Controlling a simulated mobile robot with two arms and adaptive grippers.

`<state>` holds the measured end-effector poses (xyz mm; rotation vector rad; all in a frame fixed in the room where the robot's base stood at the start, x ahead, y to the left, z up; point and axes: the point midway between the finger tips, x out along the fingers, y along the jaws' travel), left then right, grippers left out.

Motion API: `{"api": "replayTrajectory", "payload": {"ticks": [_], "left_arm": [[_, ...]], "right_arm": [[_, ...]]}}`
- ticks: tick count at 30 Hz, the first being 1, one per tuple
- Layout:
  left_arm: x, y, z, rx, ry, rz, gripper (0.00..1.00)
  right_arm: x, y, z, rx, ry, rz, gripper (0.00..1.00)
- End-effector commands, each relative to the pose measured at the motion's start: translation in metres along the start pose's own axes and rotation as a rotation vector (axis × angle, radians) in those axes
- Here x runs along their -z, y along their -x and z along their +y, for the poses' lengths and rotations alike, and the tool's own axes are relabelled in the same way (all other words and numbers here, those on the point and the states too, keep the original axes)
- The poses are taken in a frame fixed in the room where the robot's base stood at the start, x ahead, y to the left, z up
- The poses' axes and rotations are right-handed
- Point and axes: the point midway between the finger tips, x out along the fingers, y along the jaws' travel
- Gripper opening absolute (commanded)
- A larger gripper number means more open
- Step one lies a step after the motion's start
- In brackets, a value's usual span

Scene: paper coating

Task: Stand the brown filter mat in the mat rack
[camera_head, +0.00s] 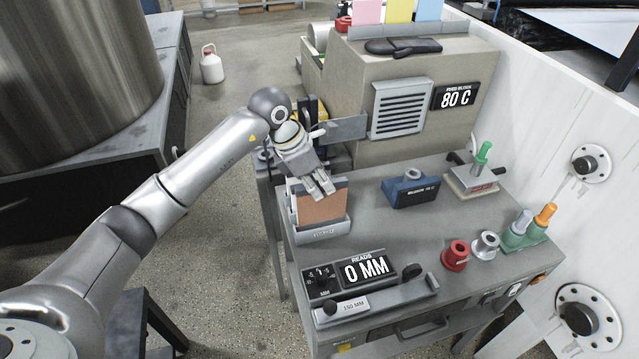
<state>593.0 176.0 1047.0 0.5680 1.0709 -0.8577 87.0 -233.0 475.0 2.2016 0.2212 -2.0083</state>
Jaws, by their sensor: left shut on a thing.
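The brown filter mat (322,207) stands upright in the grey mat rack (322,234) at the left side of the bench. Its lower edge is hidden behind the rack's front wall. My left gripper (326,190) comes from above and is shut on the mat's top edge. My right gripper is not in the view.
A display reading 0 MM (364,270) lies in front of the rack. A blue block (410,192) is to its right. Red (456,253) and grey (485,245) round pieces stand farther right. A beige machine (400,120) marked 80 C stands behind. The bench middle is clear.

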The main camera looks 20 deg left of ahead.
Motion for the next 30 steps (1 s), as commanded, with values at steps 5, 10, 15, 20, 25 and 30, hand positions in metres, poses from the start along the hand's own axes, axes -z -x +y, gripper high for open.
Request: {"api": "replayTrajectory", "payload": {"ticks": [5,10,15,20,25,30], "left_arm": [[-0.0003,0.0004,0.0,0.0,0.0,-0.001,0.0],[-0.0002,0.0001,0.0,0.0,0.0,-0.001,0.0],[-0.0001,-0.0003,0.0001,-0.001,0.0,-0.001,0.0],[-0.0006,0.0004,-0.0001,0.0,0.0,-0.002,0.0],[-0.0006,0.0004,-0.0002,0.0,0.0,-0.001,0.0],[0.0002,-0.0013,-0.0002,0.0,0.0,-0.001,0.0]], "right_arm": [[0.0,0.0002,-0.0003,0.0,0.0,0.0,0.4],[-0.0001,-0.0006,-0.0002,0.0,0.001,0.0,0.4],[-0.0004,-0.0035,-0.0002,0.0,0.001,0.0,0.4],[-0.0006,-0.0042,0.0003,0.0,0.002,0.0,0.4],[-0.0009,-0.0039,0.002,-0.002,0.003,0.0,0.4],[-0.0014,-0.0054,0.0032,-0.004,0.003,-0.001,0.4]]}}
